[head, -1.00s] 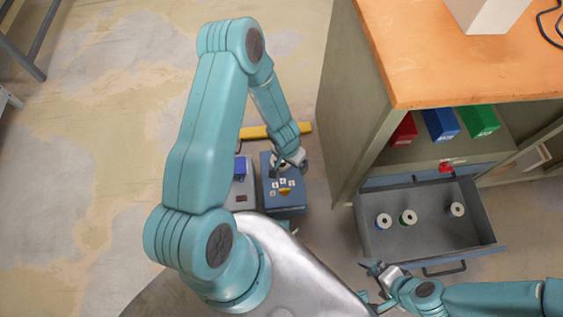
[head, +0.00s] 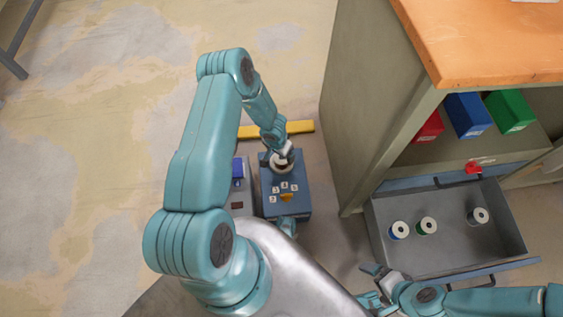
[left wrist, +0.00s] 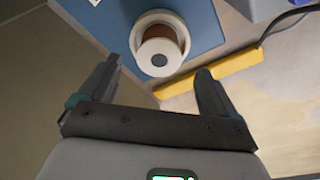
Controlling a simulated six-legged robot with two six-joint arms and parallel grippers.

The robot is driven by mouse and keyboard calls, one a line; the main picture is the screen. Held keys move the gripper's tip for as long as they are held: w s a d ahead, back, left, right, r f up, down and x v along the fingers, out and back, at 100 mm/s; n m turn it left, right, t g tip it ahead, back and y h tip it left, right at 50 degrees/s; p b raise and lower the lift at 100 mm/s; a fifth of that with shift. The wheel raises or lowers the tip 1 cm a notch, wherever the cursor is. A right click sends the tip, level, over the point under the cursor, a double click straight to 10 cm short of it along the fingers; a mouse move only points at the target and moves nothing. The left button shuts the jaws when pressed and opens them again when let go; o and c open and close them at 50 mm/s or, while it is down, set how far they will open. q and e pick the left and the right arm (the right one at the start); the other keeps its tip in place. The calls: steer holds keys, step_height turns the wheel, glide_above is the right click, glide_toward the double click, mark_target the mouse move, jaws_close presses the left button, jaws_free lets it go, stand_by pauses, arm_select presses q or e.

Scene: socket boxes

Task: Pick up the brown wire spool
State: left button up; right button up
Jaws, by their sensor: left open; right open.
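The brown wire spool (left wrist: 160,50) has white end discs and brown winding. In the head view the spool (head: 281,164) is partly hidden by my left gripper (head: 280,157) at the back of the blue box (head: 299,206). In the left wrist view my left gripper (left wrist: 160,70) is open, its fingers apart on either side below the spool, with nothing between them. My right gripper (head: 367,285) is open and empty in front of the open drawer.
A yellow bar (head: 300,127) lies behind the blue box. A grey box (head: 243,203) stands left of it. The orange-topped cabinet (head: 480,45) stands at right.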

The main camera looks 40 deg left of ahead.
arm_select(q)
steer(key=f+b, duration=0.2)
steer(key=f, duration=0.1)
steer(key=f+b, duration=0.1)
steer(key=f, duration=0.1)
steer(key=shift+w+f, duration=0.15)
steer(key=shift+w, duration=0.25)
steer(key=shift+c, duration=0.3)
steer(key=c, duration=1)
steer(key=shift+c, duration=0.9)
